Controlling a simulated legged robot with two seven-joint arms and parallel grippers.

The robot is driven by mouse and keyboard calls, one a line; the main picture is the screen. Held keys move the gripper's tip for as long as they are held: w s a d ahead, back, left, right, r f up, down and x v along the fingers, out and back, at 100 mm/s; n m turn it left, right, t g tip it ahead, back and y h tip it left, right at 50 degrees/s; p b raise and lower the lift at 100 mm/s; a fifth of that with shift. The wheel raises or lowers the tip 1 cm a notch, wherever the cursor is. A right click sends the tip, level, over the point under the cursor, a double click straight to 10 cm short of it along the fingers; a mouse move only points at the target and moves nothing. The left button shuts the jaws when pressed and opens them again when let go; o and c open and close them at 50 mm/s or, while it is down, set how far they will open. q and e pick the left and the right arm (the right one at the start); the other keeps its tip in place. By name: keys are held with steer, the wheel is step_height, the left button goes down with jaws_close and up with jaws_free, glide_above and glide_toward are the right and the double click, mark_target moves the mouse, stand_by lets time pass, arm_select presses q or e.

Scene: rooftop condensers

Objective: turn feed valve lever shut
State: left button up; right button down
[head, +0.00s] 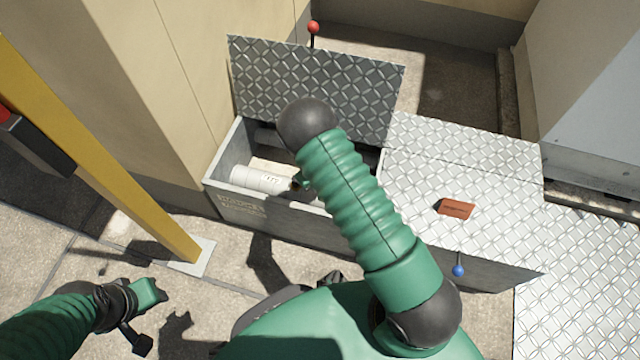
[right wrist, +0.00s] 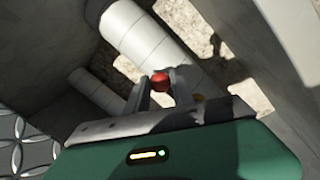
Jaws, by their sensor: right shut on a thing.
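In the right wrist view my right gripper (right wrist: 158,92) is shut on a small red piece (right wrist: 160,78), which I take for the end of the feed valve lever. Only its rounded red end shows between the fingers; the rest is hidden. It is beside a thick white pipe (right wrist: 150,42) inside the open trench box. In the head view the white pipe (head: 260,180) shows in the box, and my right arm hides the gripper and lever. My left gripper (head: 148,312) hangs low over the paving at left, away from the box; its fingers are not clear.
The box's tread-plate lid (head: 315,88) stands open, with a red ball knob (head: 314,27) behind it. The closed lid (head: 480,170) at right carries an orange tag (head: 456,209); a blue ball knob (head: 459,270) is at its front. A yellow post (head: 110,150) stands at left.

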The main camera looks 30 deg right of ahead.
steer(key=shift+s+a+r+m+p, duration=0.2)
steer(key=shift+s+a+m+p, duration=0.2)
steer(key=shift+a+m+p, duration=0.45)
steer(key=shift+s+a+m+g+p, duration=0.3)
steer(key=shift+a+m+p, duration=0.1)
steer(key=shift+m+p, duration=0.6)
steer(key=shift+a+m+p, duration=0.4)
steer(key=shift+a+m, duration=0.25)
steer(key=shift+m, duration=0.3)
steer(key=w+a+m+g+y, duration=0.1)
steer(key=a+m, duration=0.5)
steer(key=m, duration=0.3)
steer(key=shift+w+a+f+g, duration=0.2)
steer(key=shift+w+a+g, duration=0.1)
steer(key=shift+w, duration=0.05)
steer(key=c, duration=1.1)
jaws_free()
